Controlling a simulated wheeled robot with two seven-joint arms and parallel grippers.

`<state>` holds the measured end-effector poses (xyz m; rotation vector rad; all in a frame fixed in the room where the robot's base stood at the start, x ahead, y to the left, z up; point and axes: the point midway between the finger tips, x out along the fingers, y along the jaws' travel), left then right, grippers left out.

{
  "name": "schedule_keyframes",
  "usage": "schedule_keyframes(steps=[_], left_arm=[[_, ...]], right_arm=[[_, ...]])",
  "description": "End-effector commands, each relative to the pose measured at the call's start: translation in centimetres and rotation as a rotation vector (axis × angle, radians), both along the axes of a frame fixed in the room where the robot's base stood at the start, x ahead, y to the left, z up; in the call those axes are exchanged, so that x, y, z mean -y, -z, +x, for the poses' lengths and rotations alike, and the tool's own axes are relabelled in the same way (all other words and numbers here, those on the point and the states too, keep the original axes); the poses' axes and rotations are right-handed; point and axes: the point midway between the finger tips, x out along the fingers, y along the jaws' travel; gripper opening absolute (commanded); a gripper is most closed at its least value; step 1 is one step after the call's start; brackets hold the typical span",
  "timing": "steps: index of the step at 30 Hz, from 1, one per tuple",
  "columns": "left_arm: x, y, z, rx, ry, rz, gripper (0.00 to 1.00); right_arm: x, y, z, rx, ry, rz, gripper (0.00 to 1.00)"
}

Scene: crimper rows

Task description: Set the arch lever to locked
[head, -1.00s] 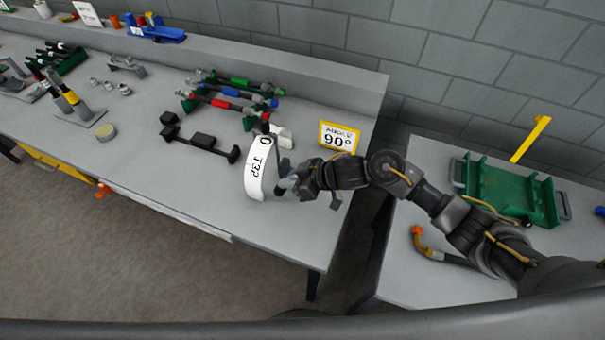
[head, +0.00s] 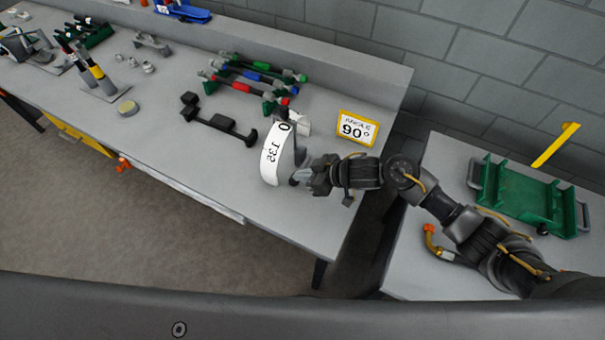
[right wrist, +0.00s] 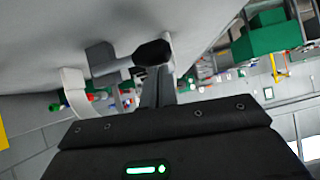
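A white curved arch scale (head: 270,160) with a "0" and dark marks stands near the right end of the workbench, with a dark grey upright (head: 299,150) beside it. My right gripper (head: 303,177) is just right of the arch, low, at a small dark knob (head: 293,182). In the right wrist view a black knob (right wrist: 152,52) shows at the end of the grey fingers, and the white arch (right wrist: 73,92) is to its left. Whether the fingers close on the knob is hidden. My left gripper is not in view.
A yellow-framed "90°" sign (head: 357,129) stands right of the arch. A black bracket tool (head: 217,120) and several coloured crimpers (head: 262,78) lie to the left. A green tray (head: 520,195) sits on the right-hand table (head: 405,270). A floor gap separates the tables.

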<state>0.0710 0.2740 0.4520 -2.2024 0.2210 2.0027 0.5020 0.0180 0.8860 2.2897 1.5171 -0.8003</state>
Motion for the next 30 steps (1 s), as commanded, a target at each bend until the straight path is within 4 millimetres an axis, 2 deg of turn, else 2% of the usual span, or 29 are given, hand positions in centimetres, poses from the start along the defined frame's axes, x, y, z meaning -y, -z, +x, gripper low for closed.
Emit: schedule_keyframes(steps=[5, 12, 13, 14, 21, 30], left_arm=[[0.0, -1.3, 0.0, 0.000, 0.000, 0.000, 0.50], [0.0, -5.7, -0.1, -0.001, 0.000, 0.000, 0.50], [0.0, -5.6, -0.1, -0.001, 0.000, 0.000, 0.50], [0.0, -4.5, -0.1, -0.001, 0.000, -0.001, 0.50], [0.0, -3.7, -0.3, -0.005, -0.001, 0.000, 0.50], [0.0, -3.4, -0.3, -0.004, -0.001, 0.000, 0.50]], right_arm=[[0.1, -1.1, -0.1, -0.002, 0.000, -0.001, 0.00], [0.5, -4.9, -0.3, -0.001, -0.001, -0.001, 0.00], [0.8, -5.0, -0.3, 0.000, -0.001, -0.001, 0.00], [1.6, -4.6, -0.6, 0.003, 0.000, -0.001, 0.00], [5.4, -7.8, -2.5, 0.004, -0.003, -0.001, 0.00], [7.6, -9.7, -3.6, 0.001, -0.002, 0.001, 0.00]])
